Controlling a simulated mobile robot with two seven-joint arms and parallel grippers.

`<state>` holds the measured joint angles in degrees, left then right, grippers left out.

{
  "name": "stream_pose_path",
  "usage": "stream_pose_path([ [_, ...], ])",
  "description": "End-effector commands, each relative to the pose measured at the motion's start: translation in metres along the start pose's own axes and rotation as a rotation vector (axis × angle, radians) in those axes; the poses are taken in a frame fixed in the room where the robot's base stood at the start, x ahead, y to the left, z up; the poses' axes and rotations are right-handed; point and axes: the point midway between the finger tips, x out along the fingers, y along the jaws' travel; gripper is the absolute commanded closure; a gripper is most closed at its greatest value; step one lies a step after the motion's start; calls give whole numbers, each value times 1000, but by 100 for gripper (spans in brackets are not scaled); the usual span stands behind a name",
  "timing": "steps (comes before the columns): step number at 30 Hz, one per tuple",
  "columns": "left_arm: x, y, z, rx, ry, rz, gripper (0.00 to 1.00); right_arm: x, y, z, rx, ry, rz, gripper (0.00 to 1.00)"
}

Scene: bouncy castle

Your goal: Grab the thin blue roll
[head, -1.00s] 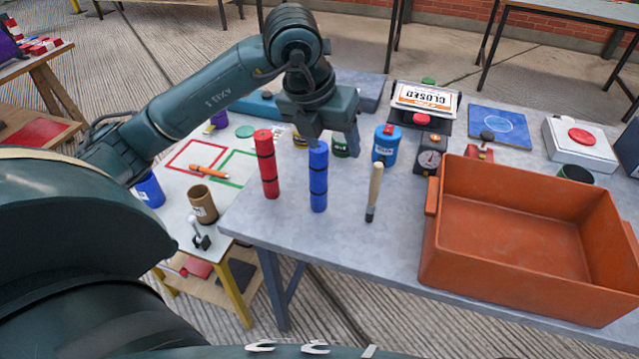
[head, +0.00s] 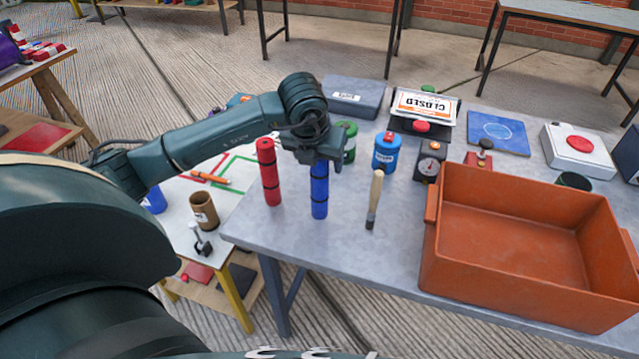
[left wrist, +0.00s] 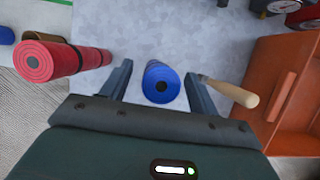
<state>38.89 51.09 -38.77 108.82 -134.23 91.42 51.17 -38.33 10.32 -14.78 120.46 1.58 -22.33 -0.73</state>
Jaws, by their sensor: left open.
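The thin blue roll (head: 320,192) stands upright on the grey table, with dark bands around it. In the left wrist view the blue roll (left wrist: 161,84) shows end-on between the two fingers. My left gripper (head: 318,160) is at the roll's top, pointing down, and hides its upper end in the head view. In the left wrist view the left gripper (left wrist: 158,82) is open, with a finger on each side of the roll and gaps visible. My right gripper is not in view.
A red roll (head: 269,175) stands close to the left. A wooden-handled tool (head: 374,200) stands to the right. Behind are a green can (head: 348,143) and a blue canister (head: 386,150). A large orange crate (head: 520,240) fills the table's right side.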

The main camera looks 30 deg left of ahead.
Motion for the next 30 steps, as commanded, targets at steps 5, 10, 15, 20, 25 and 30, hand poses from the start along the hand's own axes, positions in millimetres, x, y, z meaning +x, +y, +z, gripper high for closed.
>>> stream_pose_path([
  [5, 14, 0, 0, 0, 0, 0, 39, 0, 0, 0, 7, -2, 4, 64],
  [10, 15, 0, 0, 1, -1, 0, 39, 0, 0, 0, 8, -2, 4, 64],
  [15, 14, 0, 0, 1, -1, 0, 50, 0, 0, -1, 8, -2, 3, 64],
  [20, 14, 0, 0, 1, -1, 0, 63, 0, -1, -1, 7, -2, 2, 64],
  [25, 14, 0, 0, 1, -1, 0, 77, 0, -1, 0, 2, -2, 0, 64],
  [30, 14, 0, 0, 1, -1, 0, 91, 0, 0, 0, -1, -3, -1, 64],
])
